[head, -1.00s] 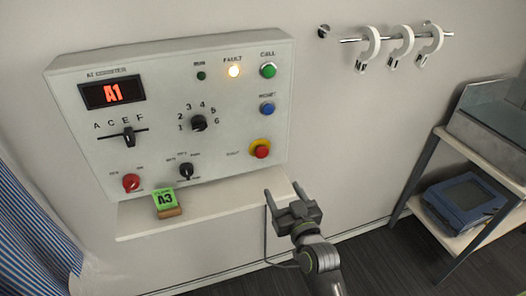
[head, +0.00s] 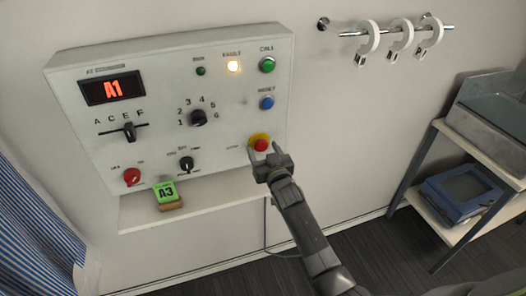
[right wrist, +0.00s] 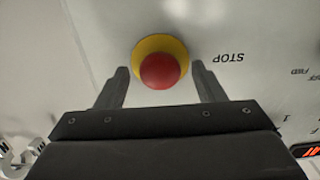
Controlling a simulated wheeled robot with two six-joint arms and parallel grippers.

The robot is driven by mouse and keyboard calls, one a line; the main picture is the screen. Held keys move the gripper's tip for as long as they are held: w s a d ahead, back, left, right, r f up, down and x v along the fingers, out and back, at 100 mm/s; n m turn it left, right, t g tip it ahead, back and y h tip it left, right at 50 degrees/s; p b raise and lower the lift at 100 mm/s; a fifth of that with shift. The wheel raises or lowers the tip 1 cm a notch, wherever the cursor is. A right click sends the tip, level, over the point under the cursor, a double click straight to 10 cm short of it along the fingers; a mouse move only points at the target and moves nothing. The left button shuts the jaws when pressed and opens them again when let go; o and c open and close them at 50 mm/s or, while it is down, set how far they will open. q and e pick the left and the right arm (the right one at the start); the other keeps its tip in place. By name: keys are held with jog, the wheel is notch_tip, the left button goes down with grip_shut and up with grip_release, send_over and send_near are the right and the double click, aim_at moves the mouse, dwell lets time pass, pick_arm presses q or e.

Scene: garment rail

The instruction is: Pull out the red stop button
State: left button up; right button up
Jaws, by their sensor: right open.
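The red stop button (head: 260,145) sits on a yellow round base at the lower right of the pale control panel (head: 225,90). In the right wrist view the red button (right wrist: 160,71) lies between my right gripper's two fingers, with its yellow base (right wrist: 144,47) behind it. My right gripper (head: 263,154) is open, its fingers on either side of the button; I see a gap between each finger and the button. It also shows in the right wrist view (right wrist: 160,80). My left gripper is not in view.
A shelf (head: 225,196) under the panel holds a green A3 card on a wooden block (head: 168,196). Other knobs and buttons, such as the blue button (head: 267,103), surround the stop button. A rack (head: 440,180) stands at right, and a striped curtain (head: 30,225) hangs at left.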

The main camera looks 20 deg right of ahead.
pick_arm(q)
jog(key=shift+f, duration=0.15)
pick_arm(e)
jog(key=shift+w, duration=0.45)
